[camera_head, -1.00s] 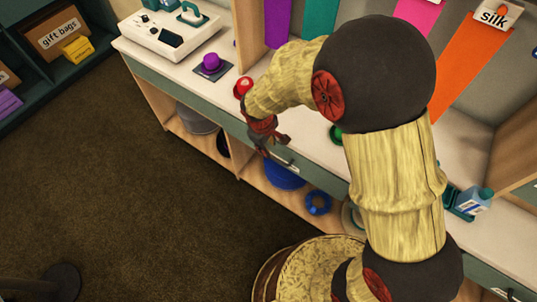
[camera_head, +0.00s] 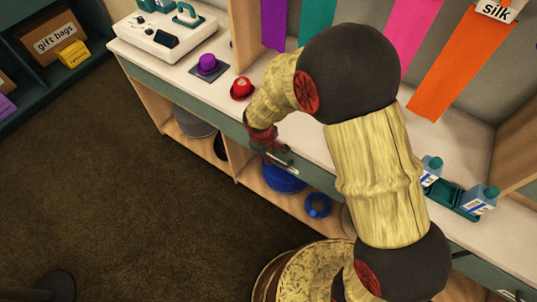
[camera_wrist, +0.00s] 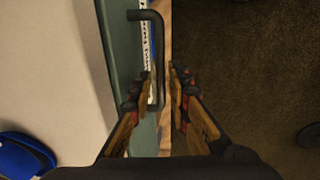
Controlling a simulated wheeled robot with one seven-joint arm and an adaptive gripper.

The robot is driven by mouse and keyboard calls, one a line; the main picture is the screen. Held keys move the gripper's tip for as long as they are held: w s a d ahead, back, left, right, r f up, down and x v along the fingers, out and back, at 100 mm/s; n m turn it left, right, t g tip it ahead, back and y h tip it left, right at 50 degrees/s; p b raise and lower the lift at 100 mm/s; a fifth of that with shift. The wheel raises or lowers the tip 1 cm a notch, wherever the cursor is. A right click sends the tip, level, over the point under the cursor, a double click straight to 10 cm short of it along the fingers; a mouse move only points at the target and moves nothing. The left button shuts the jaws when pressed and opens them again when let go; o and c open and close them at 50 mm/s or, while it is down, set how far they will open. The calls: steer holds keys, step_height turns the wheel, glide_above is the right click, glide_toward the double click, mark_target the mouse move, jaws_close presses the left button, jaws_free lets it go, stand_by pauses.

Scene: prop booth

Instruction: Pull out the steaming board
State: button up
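The teal front (camera_wrist: 118,45) along the counter edge carries a dark bar handle (camera_wrist: 160,50), and I take it as the steaming board's front. In the head view the handle (camera_head: 285,162) shows beside my gripper (camera_head: 268,148), and the teal front (camera_head: 205,103) looks flush with the counter. In the wrist view my gripper (camera_wrist: 161,78) is open, with one fingertip on each side of the handle's long bar. Whether either finger touches the bar I cannot tell. A pale strip with dark marks (camera_wrist: 146,45) shows beside the handle.
The counter top (camera_head: 305,135) holds a red hat (camera_head: 242,88), a purple hat (camera_head: 208,64) and a white machine (camera_head: 163,32). Bottles (camera_head: 480,200) stand at right.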

jaws_close()
stand_by(0.6)
